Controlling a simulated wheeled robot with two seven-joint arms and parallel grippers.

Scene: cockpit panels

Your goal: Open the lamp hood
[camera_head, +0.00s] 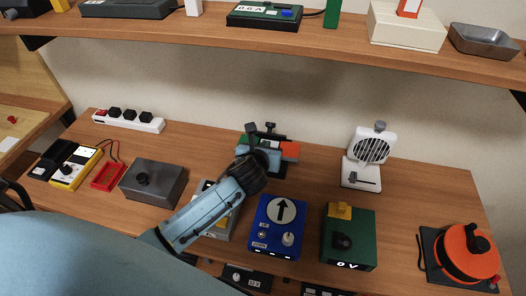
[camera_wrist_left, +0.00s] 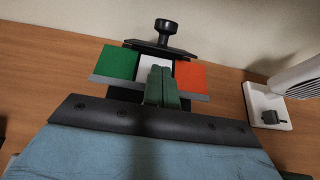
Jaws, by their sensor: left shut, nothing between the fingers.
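The lamp unit stands at the back middle of the table, with green, white and orange-red panels in a row (camera_wrist_left: 118,63). Behind the panels is a black hood bar (camera_wrist_left: 150,47) with an upright black knob (camera_wrist_left: 166,30); the knob also shows in the head view (camera_head: 270,127). My left gripper (camera_head: 252,131) is at the unit, its arm coming from the lower left and covering part of it. In the left wrist view its fingers (camera_wrist_left: 162,75) are closed together, with nothing between them, in front of the white panel and short of the knob. My right gripper is not in view.
A white fan-like device (camera_head: 368,150) stands to the right. A blue box (camera_head: 278,225), a green box (camera_head: 347,235) and a grey box (camera_head: 153,182) sit nearer. A power strip (camera_head: 128,120) lies at back left. A shelf (camera_head: 200,33) hangs above.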

